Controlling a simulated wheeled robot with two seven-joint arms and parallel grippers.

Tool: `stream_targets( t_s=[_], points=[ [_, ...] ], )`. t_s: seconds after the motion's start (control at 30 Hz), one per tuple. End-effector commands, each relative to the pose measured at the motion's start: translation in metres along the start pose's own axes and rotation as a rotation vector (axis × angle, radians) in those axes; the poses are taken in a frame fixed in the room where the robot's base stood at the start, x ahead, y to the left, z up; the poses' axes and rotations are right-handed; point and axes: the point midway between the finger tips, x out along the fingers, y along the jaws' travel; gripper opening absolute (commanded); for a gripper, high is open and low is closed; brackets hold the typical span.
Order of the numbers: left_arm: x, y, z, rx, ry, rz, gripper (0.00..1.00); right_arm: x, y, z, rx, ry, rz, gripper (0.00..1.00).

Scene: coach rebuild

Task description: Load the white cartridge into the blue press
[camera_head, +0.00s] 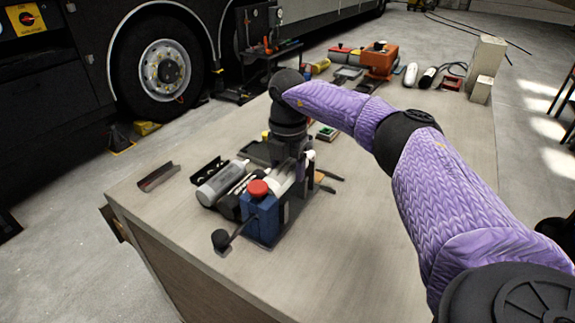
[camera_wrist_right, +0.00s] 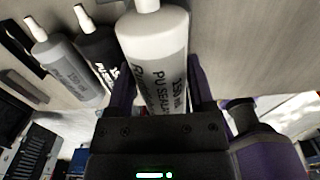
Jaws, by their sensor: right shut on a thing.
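The blue press (camera_head: 264,218) stands near the front of the workbench, with a red knob (camera_head: 258,188) on top and a lever ending in a black ball at its left. My right gripper (camera_head: 297,168) is behind the press in the head view, shut on the white cartridge (camera_wrist_right: 153,45). The cartridge lies between both fingers in the wrist view, nozzle away from the palm. In the head view the white cartridge (camera_head: 282,179) shows partly, just behind the press top; I cannot tell whether they touch. My left gripper is not in view.
A grey cartridge (camera_head: 222,185) and a black cartridge (camera_wrist_right: 97,45) lie left of the press. A dark angled bracket (camera_head: 158,177) lies farther left. An orange device (camera_head: 378,60) and several tools stand at the bench's far end. The bench right of the press is largely clear.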

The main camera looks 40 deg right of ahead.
Motion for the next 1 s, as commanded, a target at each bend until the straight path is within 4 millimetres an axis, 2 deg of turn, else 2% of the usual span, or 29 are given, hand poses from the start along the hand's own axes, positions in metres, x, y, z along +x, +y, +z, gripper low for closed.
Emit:
stream_targets(
  t_s=[1.0],
  points=[
    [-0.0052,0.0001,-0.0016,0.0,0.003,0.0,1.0,0.0066,-0.0003,0.0002,0.0,0.0,0.0,0.0]
  ],
)
